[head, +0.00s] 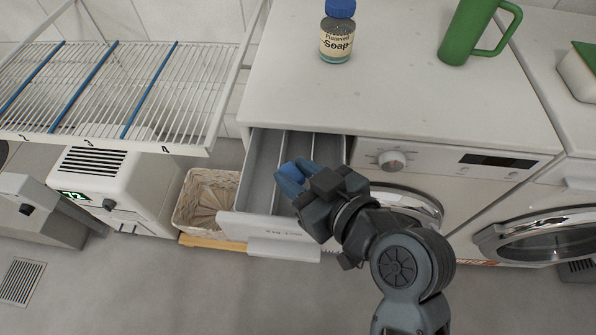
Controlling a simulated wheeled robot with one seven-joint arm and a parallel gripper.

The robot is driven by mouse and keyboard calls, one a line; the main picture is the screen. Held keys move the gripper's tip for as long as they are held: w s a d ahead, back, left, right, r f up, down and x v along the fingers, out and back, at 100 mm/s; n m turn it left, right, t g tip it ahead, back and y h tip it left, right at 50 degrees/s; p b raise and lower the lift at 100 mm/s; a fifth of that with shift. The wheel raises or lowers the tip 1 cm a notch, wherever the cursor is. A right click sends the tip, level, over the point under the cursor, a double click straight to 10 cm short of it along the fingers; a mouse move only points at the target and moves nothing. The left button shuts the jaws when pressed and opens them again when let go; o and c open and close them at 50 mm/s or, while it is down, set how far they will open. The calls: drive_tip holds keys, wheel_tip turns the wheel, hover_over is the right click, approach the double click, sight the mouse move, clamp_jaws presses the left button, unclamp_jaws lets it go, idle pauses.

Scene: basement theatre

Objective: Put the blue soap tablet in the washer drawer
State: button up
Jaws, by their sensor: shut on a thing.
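The washer drawer (270,226) is pulled out of the white washer (455,187), at its left end. Its grey inside is split lengthwise by dividers. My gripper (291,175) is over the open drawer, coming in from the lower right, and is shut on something. Blue shapes show at its tip, and the blue soap tablet (289,181) appears to be among them. The tablet's edges are hard to tell from the fingers. I cannot tell how high it is above the drawer floor. The gripper and arm hide the drawer's right part.
A soap bottle (337,38) and green mug (474,30) stand on the washer top. A wicker basket (205,200) sits left of the drawer. A wire rack (95,85) with blue bars is at upper left, above a white machine (112,176). A second washer (545,232) is at right.

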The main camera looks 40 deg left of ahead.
drive_tip(key=o, duration=1)
drive_tip(key=shift+r+p, duration=0.35)
drive_tip(key=shift+p, duration=0.1)
drive_tip(key=v, duration=1.2)
drive_tip(key=shift+r, duration=0.25)
